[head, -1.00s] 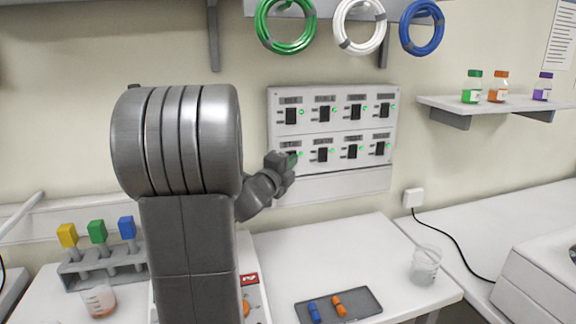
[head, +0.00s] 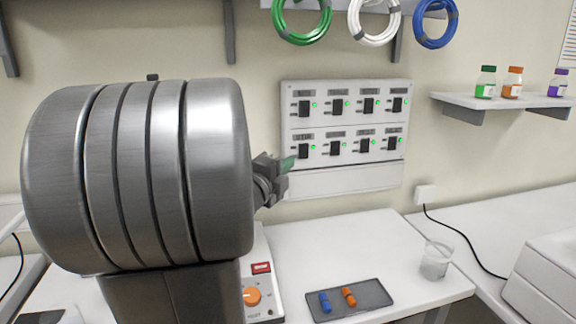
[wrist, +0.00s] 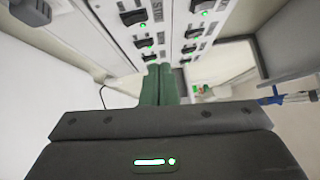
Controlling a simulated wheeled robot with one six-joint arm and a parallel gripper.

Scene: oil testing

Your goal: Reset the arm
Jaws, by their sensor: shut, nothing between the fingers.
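My gripper (head: 288,163) is in front of the lower left part of the wall switch panel (head: 345,125) in the head view. Its green fingers (wrist: 160,84) are together with nothing between them in the wrist view. The panel has two rows of dark rocker switches, each with a lit green light beside it. The fingertips point toward the panel in the wrist view; I cannot tell the exact gap. My large grey arm link hides much of the left side in the head view.
A tray (head: 371,303) with a blue and an orange piece lies on the white table. A beaker (head: 436,259) stands to its right. A device with an orange knob (head: 252,296) is beside my arm. Coloured coils (head: 302,18) hang above; a shelf (head: 500,100) holds three bottles.

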